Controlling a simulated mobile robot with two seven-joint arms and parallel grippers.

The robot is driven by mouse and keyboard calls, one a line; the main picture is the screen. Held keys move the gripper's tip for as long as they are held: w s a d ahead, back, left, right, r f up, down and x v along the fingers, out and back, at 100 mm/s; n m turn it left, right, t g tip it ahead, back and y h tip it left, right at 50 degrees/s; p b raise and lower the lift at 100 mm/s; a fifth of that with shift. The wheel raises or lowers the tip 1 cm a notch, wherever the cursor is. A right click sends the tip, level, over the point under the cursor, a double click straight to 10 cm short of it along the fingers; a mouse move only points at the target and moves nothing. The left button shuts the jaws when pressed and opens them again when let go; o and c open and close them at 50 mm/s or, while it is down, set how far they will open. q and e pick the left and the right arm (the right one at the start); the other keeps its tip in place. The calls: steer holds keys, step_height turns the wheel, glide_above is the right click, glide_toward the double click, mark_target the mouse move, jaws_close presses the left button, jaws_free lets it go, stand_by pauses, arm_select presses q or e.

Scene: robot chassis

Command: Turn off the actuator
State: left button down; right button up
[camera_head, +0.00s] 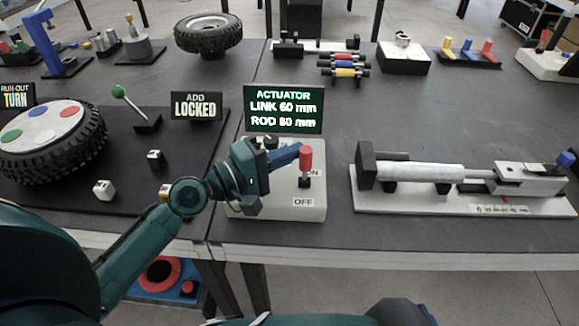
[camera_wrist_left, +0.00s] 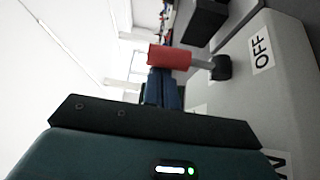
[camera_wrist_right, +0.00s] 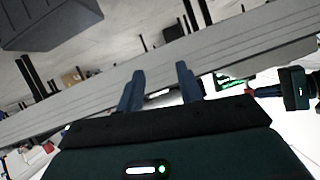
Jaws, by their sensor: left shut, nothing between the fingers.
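The switch box (camera_head: 275,208) is pale grey, with an OFF label (camera_head: 304,202) near its front edge and a partly covered ON label behind. A lever with a red handle (camera_head: 306,158) stands up from it. The red handle (camera_wrist_left: 168,57) also shows in the left wrist view. My left gripper (camera_head: 297,153) is shut and empty, its blue fingertips at the handle's left side; contact cannot be told. The sign (camera_head: 283,109) glows green: ACTUATOR, LINK 60 mm, ROD 80 mm. The white actuator (camera_head: 425,172) lies on a plate at right. My right gripper (camera_wrist_right: 160,88) is open and empty.
A wheel (camera_head: 52,138), a green-knobbed lever (camera_head: 120,92) and small blocks stand on a dark board at left. An ADD LOCKED sign (camera_head: 196,106) stands behind. Tools and parts line the back. Bare table lies between switch box and actuator.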

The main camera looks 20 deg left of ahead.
arm_select(q)
steer(key=shift+s+d+f+m+t+h+b, duration=0.1)
steer(key=shift+s+m+t+h+b, duration=0.05)
steer(key=shift+s+m+b, duration=0.2)
steer(key=shift+s+d+f+m+t+h+b, duration=0.15)
steer(key=shift+m+b, duration=0.1)
steer(key=shift+b, duration=0.15)
steer(key=shift+s+r, duration=0.2)
steer(key=shift+s, duration=0.35)
arm_select(e)
steer(key=shift+s+d+r+t, duration=0.25)
steer(key=shift+s+d+t, duration=0.05)
steer(key=shift+d+t, duration=0.3)
